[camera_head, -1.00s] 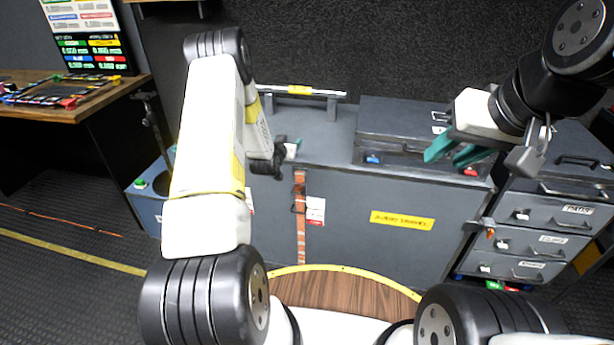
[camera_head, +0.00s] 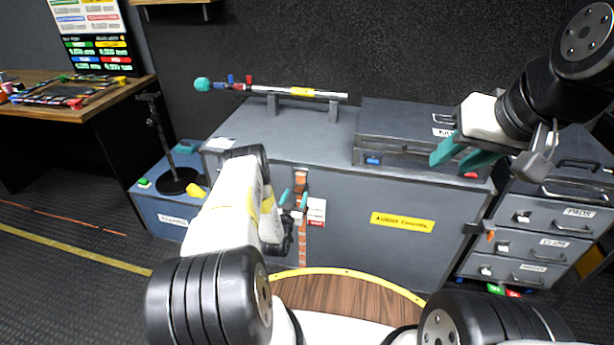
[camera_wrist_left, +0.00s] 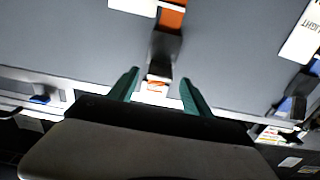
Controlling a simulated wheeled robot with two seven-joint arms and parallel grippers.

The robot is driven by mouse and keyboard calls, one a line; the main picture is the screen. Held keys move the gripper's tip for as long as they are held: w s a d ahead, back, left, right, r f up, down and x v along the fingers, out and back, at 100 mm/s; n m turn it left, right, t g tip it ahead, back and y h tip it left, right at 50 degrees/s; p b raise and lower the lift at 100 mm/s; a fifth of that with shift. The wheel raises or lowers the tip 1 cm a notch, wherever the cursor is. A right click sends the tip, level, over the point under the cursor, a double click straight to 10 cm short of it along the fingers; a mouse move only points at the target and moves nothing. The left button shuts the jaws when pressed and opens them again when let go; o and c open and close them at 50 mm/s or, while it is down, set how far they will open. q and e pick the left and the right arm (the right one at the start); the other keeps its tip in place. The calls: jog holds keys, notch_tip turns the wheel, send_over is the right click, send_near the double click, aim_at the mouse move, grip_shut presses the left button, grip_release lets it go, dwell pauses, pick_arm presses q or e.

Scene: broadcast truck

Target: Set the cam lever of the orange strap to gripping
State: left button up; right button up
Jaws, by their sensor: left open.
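The orange strap (camera_head: 302,243) hangs down the front of the grey trunk, and its upper part also shows in the left wrist view (camera_wrist_left: 172,18). A dark cam buckle (camera_wrist_left: 165,46) sits on the strap, with a pale metal end between my fingers' lines. I cannot tell the lever's position. My left gripper (camera_head: 294,199) is open in front of the strap at buckle height. In the left wrist view its teal fingers (camera_wrist_left: 160,79) stand either side of the buckle's near end; contact is not clear. My right gripper (camera_head: 460,157) is open and empty above the trunk's right side.
A white-and-red tag (camera_head: 316,212) hangs right of the strap. A grey case (camera_head: 400,128) and a pole on supports (camera_head: 300,92) are on the trunk top. A drawer unit (camera_head: 540,235) stands right, a blue box (camera_head: 160,215) left. The trunk front around the yellow label (camera_head: 402,222) is clear.

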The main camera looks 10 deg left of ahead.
aim_at(297, 193)
pick_arm(q)
jog(key=shift+w+d, duration=0.1)
jog(key=shift+w, duration=1.5)
grip_shut()
jog(key=shift+f+t, duration=0.3)
jog(key=shift+t, duration=0.7)
grip_release()
